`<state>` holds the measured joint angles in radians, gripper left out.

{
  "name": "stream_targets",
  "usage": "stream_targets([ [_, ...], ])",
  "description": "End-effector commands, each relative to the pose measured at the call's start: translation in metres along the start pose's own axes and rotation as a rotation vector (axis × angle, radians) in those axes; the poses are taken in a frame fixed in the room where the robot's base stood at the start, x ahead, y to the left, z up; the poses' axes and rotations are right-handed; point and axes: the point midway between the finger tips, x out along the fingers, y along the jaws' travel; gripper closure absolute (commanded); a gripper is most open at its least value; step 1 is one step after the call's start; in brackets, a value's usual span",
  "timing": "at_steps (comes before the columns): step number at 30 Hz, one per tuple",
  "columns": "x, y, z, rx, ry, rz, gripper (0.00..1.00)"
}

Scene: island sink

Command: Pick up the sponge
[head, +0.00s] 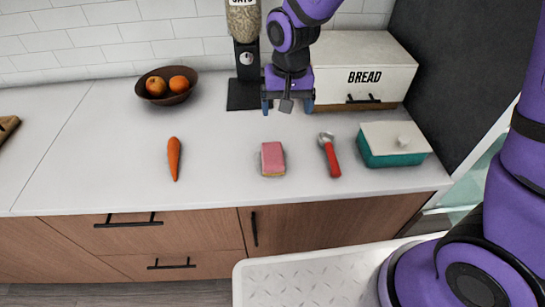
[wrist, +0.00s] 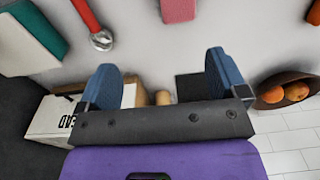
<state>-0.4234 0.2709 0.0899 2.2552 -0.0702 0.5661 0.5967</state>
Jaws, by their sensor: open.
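The sponge (head: 272,158) is a small pink block with a yellowish lower layer, lying on the white counter near the front edge. In the wrist view the pink sponge (wrist: 178,10) shows at the top edge, partly cut off. My gripper (head: 288,106) is open and empty, with blue fingers apart. In the head view it is above the back of the counter, behind the sponge and apart from it. In the wrist view the two fingers of my gripper (wrist: 162,75) have nothing between them at their tips.
A red-handled scoop (head: 330,156) and a teal box with a white lid (head: 393,144) lie right of the sponge. A carrot (head: 174,159) lies left. A fruit bowl (head: 167,88), oats dispenser (head: 244,60) and bread box (head: 362,65) stand at the back. The counter around the sponge is clear.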

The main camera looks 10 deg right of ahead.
Motion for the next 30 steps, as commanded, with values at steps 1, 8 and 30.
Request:
stream_targets([
  [1,0.015,-0.009,0.001,-0.002,-0.018,0.005,0.08],
  [8,0.049,-0.031,0.005,0.005,-0.049,0.014,0.08],
  [30,0.123,-0.031,0.010,0.004,-0.054,0.017,0.08],
])
